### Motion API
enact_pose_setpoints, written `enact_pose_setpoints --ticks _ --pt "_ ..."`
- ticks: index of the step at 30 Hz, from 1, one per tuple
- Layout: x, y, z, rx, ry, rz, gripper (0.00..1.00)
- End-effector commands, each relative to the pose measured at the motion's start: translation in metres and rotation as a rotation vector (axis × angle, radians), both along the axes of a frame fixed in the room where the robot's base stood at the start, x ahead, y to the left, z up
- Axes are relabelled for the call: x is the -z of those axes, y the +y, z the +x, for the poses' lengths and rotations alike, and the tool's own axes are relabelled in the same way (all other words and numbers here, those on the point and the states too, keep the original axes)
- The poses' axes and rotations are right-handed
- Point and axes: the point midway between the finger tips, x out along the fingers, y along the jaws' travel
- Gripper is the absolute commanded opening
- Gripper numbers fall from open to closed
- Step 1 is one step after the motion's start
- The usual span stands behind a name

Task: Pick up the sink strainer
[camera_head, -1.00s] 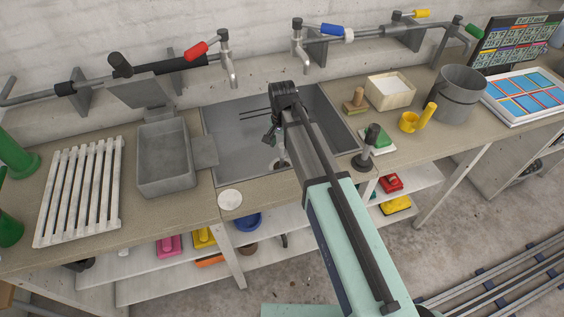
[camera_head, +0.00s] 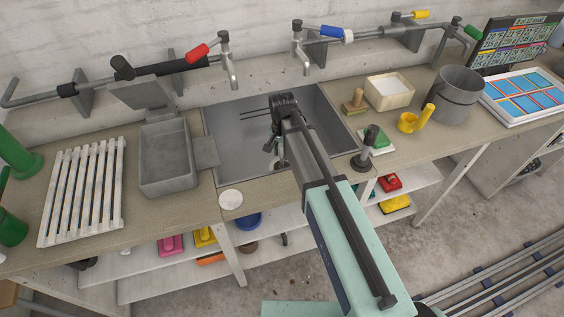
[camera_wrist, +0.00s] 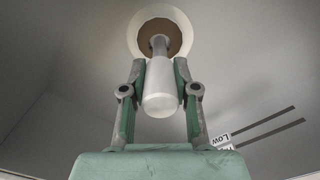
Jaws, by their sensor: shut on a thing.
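The sink strainer (camera_wrist: 160,97) fills the middle of the wrist view, with a pale rounded handle, a thinner grey stem and a round rim with a brown centre at the far end. My gripper (camera_wrist: 161,70) is shut on the handle, one green-padded finger on each side. In the head view my gripper (camera_head: 271,146) is inside the grey sink (camera_head: 228,130), low over its floor. There the strainer is small and mostly hidden by my arm, so I cannot tell whether it touches the drain.
Taps with red (camera_head: 197,51) and blue (camera_head: 333,31) handles overhang the sink's back. A grey tray (camera_head: 165,160) and a slatted white rack (camera_head: 80,190) stand left. A black-handled plunger-like tool (camera_head: 369,150), yellow holder (camera_head: 410,122) and grey bucket (camera_head: 457,95) stand right.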

Motion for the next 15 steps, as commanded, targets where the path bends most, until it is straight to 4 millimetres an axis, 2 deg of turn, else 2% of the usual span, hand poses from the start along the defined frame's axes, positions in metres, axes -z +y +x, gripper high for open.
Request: enact_pose_setpoints --ticks 8,15 --pt "-0.002 0.0 0.0 0.0 0.0 -0.001 0.0" --pt "-0.018 0.0 0.0 0.0 -0.001 0.0 0.0"
